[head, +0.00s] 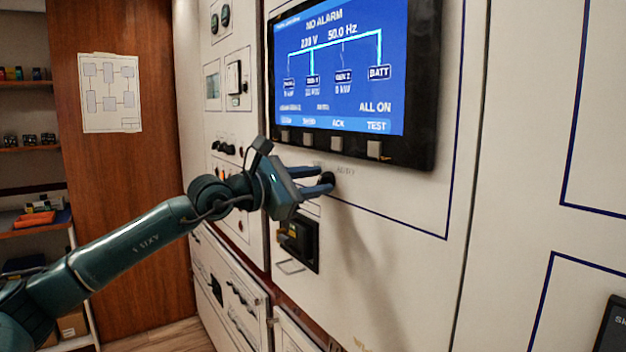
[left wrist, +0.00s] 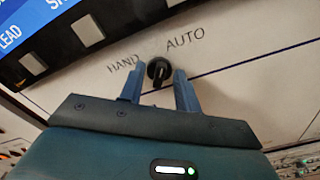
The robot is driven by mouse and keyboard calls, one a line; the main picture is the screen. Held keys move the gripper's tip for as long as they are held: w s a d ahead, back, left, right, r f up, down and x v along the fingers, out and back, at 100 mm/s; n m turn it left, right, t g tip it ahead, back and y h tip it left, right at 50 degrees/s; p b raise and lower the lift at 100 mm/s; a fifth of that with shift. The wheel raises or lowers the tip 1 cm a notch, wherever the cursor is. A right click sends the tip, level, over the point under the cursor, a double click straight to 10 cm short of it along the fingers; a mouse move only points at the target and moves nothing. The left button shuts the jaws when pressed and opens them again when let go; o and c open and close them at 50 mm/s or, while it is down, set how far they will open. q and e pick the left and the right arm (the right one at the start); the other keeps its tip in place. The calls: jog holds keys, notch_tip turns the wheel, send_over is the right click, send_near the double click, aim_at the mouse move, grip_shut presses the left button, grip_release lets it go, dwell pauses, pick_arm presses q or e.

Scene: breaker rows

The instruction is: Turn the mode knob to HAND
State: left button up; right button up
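The mode knob (left wrist: 159,69) is a small round black knob on the white panel, below and between the printed words HAND (left wrist: 122,63) on the left and AUTO (left wrist: 185,38) on the right. Its grip bar looks roughly upright in the left wrist view; I cannot tell exactly which word it points to. My left gripper (left wrist: 158,82) is open, with one blue finger on each side of the knob and small gaps showing. In the head view the left gripper (head: 326,182) reaches the panel just below the screen and partly hides the knob. My right gripper is not in view.
A blue display (head: 340,70) in a black frame with square buttons sits just above the knob. A black breaker-like unit (head: 298,240) with a wire handle is below left. A wooden cabinet side (head: 140,180) and shelves stand at far left. The panel right of the knob is clear.

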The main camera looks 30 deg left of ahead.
pick_arm(q)
jog(key=shift+c, duration=0.4)
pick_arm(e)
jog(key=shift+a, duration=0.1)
pick_arm(q)
grip_shut()
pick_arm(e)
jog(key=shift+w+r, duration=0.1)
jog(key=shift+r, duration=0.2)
